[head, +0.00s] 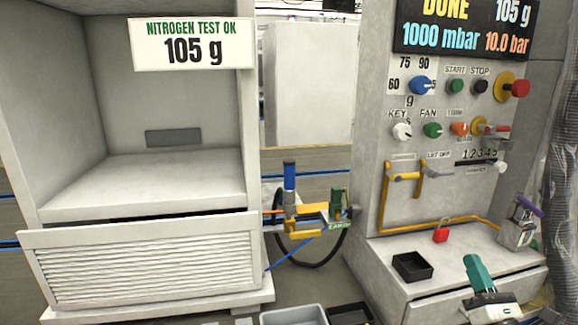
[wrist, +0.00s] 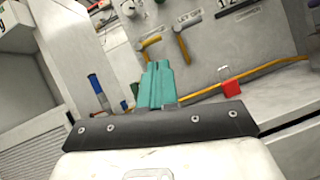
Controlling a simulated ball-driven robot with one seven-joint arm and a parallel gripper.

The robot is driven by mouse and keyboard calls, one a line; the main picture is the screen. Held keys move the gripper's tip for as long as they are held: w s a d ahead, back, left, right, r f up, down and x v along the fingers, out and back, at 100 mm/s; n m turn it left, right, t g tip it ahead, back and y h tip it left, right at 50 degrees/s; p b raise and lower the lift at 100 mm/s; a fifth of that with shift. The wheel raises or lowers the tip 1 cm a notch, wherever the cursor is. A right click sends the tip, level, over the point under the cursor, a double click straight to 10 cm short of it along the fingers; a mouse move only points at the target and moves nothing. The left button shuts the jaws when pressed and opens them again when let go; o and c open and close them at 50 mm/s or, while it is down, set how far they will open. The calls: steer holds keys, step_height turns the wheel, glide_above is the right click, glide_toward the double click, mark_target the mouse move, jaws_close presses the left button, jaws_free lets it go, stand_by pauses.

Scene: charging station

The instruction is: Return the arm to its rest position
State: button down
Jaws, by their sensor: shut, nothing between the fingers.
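My gripper (head: 480,272) shows at the lower right of the head view, with teal fingers above a white and black body. The fingers are shut together with nothing between them. It is in front of the right-hand station's shelf, apart from the things on it. In the wrist view the teal fingers (wrist: 157,86) point up at the middle, toward the station panel. The rest of my arm is mostly out of the head view.
The control station (head: 400,215) bears knobs, yellow handles and a display. Its shelf holds a red padlock (head: 441,232), a black tray (head: 412,266) and a metal device with a purple lever (head: 517,225). A white cabinet (head: 140,185) stands left. Grey bins (head: 295,316) lie low at centre.

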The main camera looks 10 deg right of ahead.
steer(key=s+a+f+m+g+h, duration=0.25)
steer(key=f+m+g, duration=0.25)
steer(key=f+m, duration=0.35)
steer(key=s+a+f+m+g+h, duration=0.1)
steer(key=s+f+m+g+h, duration=0.1)
steer(key=s+f+m+g, duration=0.45)
steer(key=s+a+f+m+g+y, duration=0.5)
steer(key=s+a+f+m+g, duration=0.1)
steer(key=s+a+f+m, duration=0.5)
steer(key=s+a+m+g+y, duration=0.1)
steer(key=s+a+m+g, duration=0.15)
steer(key=s, duration=0.45)
steer(key=s+a+m+g+y, duration=0.1)
steer(key=s+a+m+g, duration=0.2)
steer(key=s, duration=0.5)
step_height(320, 180, up, 16)
steer(key=d+p, duration=0.1)
steer(key=p, duration=1.6)
steer(key=shift+w, duration=0.45)
steer(key=shift+d, duration=0.1)
